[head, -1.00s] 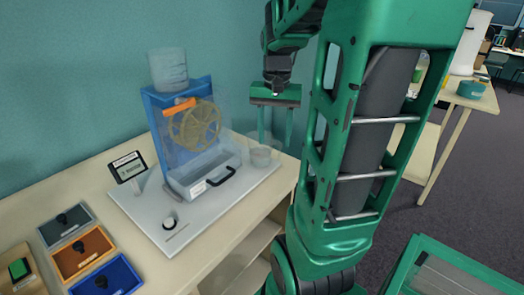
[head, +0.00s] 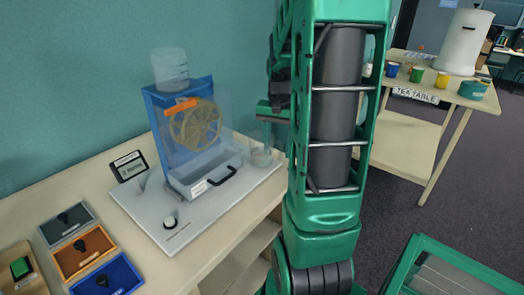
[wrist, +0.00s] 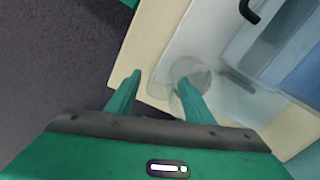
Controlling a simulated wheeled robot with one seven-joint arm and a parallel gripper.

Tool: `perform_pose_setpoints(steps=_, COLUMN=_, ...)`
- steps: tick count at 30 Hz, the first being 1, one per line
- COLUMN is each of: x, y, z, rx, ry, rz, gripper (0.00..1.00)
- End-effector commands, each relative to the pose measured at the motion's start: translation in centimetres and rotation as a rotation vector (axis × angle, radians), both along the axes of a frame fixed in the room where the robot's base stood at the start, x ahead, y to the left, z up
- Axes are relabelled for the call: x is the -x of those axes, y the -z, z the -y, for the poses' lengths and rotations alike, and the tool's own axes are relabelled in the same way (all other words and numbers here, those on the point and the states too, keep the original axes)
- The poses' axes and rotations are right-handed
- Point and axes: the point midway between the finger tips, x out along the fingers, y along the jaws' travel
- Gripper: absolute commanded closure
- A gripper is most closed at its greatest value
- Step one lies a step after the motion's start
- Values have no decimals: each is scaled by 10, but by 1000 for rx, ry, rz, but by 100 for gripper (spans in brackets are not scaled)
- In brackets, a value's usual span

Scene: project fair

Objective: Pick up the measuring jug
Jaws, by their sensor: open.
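A small clear round vessel (head: 262,157) stands on the right end of the grey board, near the table's edge; it looks like the measuring jug. In the wrist view the clear vessel (wrist: 190,68) is beyond the right fingertip, which overlaps its near side. A larger clear container with faint marks (head: 169,69) sits on top of the wheel stand. My gripper (wrist: 159,82) is open and empty, pointing down, its gap left of the vessel in the wrist view. In the head view my arm hides part of my gripper (head: 268,138). Contact with the vessel cannot be told.
The wheel stand (head: 160,125) and its clear tray with a black handle (head: 221,177) are close left of the vessel. Colored boxes (head: 84,250) lie at the front left. A tea table (head: 400,150) with cups stands right, beyond open floor.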

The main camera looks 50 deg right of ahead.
Motion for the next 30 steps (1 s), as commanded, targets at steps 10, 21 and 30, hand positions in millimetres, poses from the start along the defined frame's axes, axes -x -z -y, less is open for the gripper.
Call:
perform_pose_setpoints(steps=10, x=0, y=29, z=0, rx=1, ry=1, rz=0, gripper=53)
perform_pose_setpoints(steps=21, x=0, y=28, z=0, rx=0, ry=1, rz=0, gripper=100)
perform_pose_setpoints(steps=30, x=2, y=29, z=0, rx=-1, ry=4, rz=-4, gripper=100)
